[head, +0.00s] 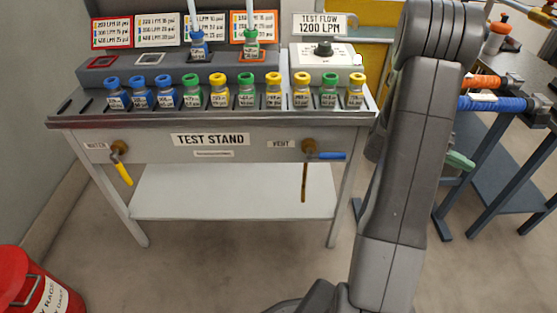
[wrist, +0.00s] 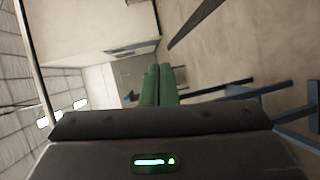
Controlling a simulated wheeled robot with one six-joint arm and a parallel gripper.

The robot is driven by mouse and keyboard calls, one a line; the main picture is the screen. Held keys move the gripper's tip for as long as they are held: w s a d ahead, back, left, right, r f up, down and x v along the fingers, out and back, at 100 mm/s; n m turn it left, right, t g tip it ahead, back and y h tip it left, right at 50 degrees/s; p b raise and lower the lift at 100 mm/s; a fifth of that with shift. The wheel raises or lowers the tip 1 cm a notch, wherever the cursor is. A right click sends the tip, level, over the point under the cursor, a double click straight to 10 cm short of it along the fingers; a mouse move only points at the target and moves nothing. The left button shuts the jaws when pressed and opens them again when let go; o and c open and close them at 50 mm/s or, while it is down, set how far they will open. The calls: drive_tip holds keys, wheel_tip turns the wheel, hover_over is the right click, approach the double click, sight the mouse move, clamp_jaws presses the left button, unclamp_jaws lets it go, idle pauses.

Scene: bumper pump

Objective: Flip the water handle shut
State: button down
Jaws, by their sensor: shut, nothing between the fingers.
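The yellow water handle (head: 122,173) hangs from a brass valve (head: 118,148) under the WATER label at the left of the test stand's front panel (head: 180,149). It points down and slightly right. My gripper's green fingers show in the wrist view (wrist: 158,85), together and empty. In the head view the green fingertips (head: 460,160) show right of my arm, far from the water handle. The water handle cannot be made out in the wrist view.
Several blue, green and yellow capped bottles (head: 219,96) line the stand's top. A lower white shelf (head: 230,190) is empty. A red bin (head: 35,285) stands at front left. A dark blue bench (head: 510,160) is at right. Floor before the stand is clear.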

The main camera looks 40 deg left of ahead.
wheel_tip(320, 180, down, 19)
drive_tip(key=w+d+n+t+b, duration=0.1)
drive_tip(key=d+n+t+b, duration=0.1)
drive_tip(key=n+t+b, duration=0.3)
drive_tip(key=t+b, duration=0.1)
drive_tip(key=b, duration=0.2)
drive_tip(key=shift+w+d+r, duration=0.15)
drive_tip(key=shift+w+d, duration=0.1)
drive_tip(key=shift+w, duration=0.15)
drive_tip(key=shift+s, duration=0.1)
